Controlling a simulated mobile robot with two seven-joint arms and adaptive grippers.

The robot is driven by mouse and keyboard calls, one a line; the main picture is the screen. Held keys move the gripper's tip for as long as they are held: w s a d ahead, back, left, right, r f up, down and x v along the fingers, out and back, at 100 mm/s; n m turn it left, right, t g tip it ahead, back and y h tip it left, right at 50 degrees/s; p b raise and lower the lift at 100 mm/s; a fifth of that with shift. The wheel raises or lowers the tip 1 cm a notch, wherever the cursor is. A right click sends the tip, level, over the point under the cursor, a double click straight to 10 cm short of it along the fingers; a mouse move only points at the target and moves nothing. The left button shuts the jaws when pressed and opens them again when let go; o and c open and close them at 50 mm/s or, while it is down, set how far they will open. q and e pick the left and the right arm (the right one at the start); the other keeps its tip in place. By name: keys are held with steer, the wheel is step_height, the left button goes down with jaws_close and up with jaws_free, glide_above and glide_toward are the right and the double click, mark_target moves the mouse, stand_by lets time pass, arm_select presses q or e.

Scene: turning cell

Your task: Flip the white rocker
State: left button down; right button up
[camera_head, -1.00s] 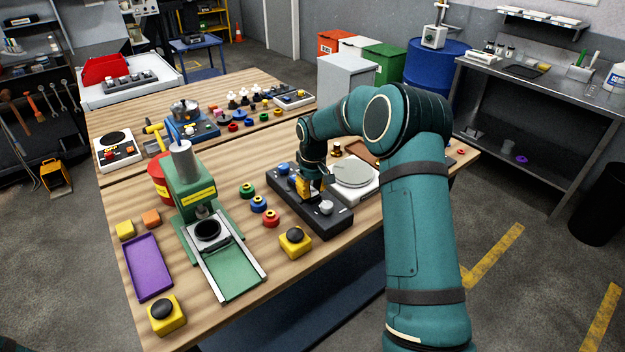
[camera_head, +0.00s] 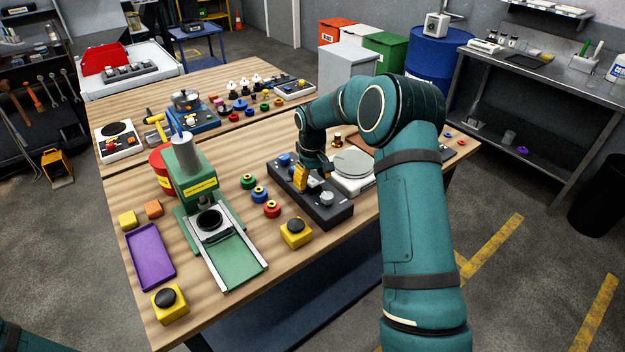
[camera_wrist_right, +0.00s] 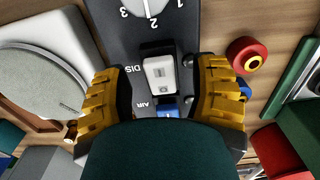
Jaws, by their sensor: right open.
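The white rocker (camera_wrist_right: 160,72) sits in a black housing on the dark control panel (camera_head: 330,211), beside the "DIS" lettering in the right wrist view. My right gripper (camera_wrist_right: 160,80) is open, with one yellow-padded finger on each side of the rocker and visible gaps to it. In the head view the right gripper (camera_head: 302,178) is low over the middle of the panel and hides the rocker. My left gripper is out of view.
A grey dial (camera_wrist_right: 150,8) with numbers is on the same panel. A round-plate scale (camera_head: 353,165) stands close on the right. A red ring (camera_head: 272,209) and a yellow button box (camera_head: 296,232) are close on the left and front. A green press (camera_head: 195,180) stands farther left.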

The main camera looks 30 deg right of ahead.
mark_target(313, 181)
step_height(313, 181, up, 12)
steer(key=shift+f, duration=0.15)
steer(key=shift+f, duration=0.1)
stand_by(0.6)
